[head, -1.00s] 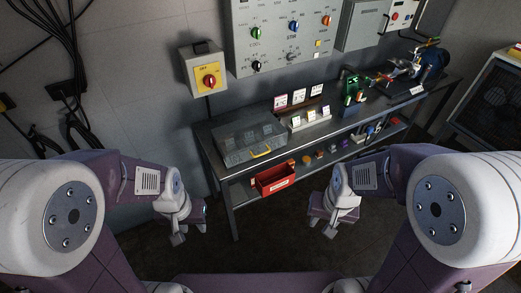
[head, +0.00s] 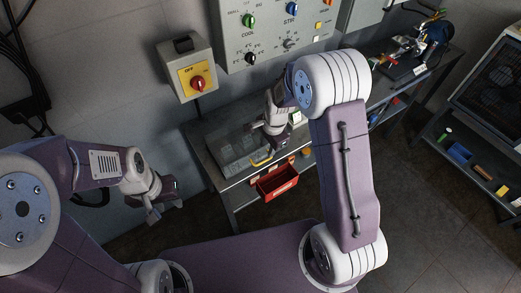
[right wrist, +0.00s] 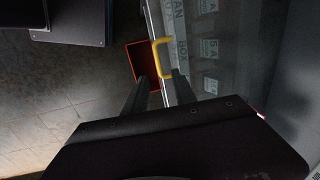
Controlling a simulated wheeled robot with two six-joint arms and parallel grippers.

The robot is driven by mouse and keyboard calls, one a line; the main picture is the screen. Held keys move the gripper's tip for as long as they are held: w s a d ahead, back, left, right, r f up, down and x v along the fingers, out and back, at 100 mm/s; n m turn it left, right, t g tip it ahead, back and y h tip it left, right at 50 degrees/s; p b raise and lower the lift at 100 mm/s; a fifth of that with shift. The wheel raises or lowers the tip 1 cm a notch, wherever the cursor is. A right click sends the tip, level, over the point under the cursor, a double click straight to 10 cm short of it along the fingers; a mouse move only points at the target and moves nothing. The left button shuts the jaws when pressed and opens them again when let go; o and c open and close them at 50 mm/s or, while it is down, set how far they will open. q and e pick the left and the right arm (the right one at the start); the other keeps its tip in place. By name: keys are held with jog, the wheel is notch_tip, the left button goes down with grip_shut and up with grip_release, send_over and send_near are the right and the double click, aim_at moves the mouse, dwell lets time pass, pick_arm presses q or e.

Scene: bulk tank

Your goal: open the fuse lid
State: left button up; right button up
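The fuse lid (head: 228,150) is a grey, see-through cover on a box at the left end of the workbench; it lies closed. Its yellow handle (head: 262,162) is on the front edge. In the right wrist view the handle (right wrist: 163,42) stands just beyond the fingertips, and the lid (right wrist: 205,45) shows printed labels beneath. My right gripper (head: 268,133) is above the lid, near the handle. In the right wrist view its two fingers (right wrist: 164,85) are apart with nothing between them. My left gripper (head: 165,210) hangs empty left of the bench, with its fingers apart.
A red bin (head: 278,183) hangs below the bench's front edge, under the handle. A yellow switch box (head: 187,75) and a control panel (head: 265,30) are on the wall behind. My right arm hides the middle of the bench. A shelf unit (head: 470,165) stands at right.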

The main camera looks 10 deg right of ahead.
aim_at(265, 161)
jog(key=f, duration=0.5)
jog(key=w+f, duration=0.1)
jog(key=f, duration=0.1)
jog(key=shift+a+f+b, duration=0.25)
jog(key=shift+f+b, duration=0.05)
jog(key=shift+f, duration=0.1)
jog(key=shift+s+f, duration=0.15)
jog(key=shift+f, duration=0.35)
grip_shut()
dwell(0.5)
